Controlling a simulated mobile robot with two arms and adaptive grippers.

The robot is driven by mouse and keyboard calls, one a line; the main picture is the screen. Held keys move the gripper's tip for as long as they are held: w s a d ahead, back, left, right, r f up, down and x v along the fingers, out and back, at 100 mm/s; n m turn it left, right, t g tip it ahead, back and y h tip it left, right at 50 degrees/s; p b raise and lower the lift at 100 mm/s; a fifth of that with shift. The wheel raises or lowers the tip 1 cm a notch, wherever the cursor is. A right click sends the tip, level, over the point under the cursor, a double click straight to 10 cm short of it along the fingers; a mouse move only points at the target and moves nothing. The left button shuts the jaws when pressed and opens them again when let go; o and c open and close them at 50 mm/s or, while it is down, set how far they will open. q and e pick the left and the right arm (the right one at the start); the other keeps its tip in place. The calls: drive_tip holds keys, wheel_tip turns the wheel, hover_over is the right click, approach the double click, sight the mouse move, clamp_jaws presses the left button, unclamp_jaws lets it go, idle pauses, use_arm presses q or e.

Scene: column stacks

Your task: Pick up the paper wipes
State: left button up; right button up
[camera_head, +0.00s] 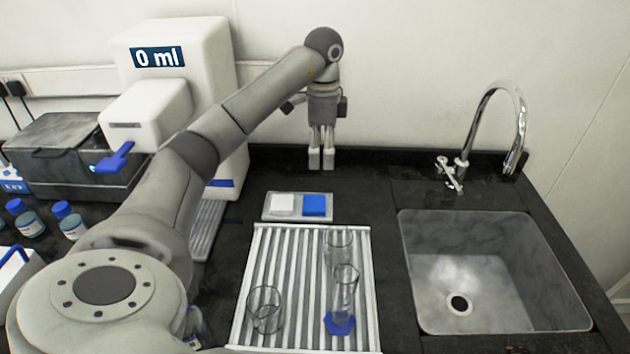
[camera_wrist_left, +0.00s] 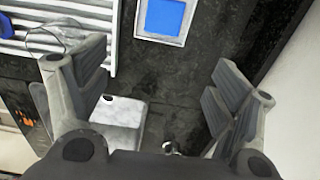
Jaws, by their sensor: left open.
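I cannot tell for sure which thing is the paper wipes. A flat white square (camera_head: 282,205) lies beside a blue square (camera_head: 314,205) in a shallow tray (camera_head: 297,219) behind the slatted rack, and may be them. The blue square also shows at the top of the left wrist view (camera_wrist_left: 167,16); the white one is out of that view. My left gripper (camera_head: 321,160) points down near the back wall, behind and slightly right of the tray. Its fingers (camera_wrist_left: 160,95) are apart with nothing between them. My right gripper is in neither view.
A slatted rack (camera_head: 261,280) holds several clear glass vessels in front of the tray. A sink (camera_head: 490,270) and tall faucet (camera_head: 520,125) are at right. A white dispenser (camera_head: 210,60) and blue-capped bottles (camera_head: 30,226) are at left. Dark counter around the tray is clear.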

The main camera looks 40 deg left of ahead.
use_arm(q)
wheel_tip(320, 180, down, 4)
drive_tip(key=b, duration=0.5)
hover_over(320, 203)
wheel_tip(320, 203, down, 7)
drive_tip(key=shift+d, duration=0.15)
drive_tip(key=shift+f, duration=0.55)
drive_tip(key=f+p, duration=0.1)
drive_tip(key=f, duration=0.3)
drive_tip(key=shift+a+f, duration=0.15)
drive_tip(key=shift+a, duration=0.05)
drive_tip(key=shift+s, duration=0.1)
drive_tip(key=c, duration=0.8)
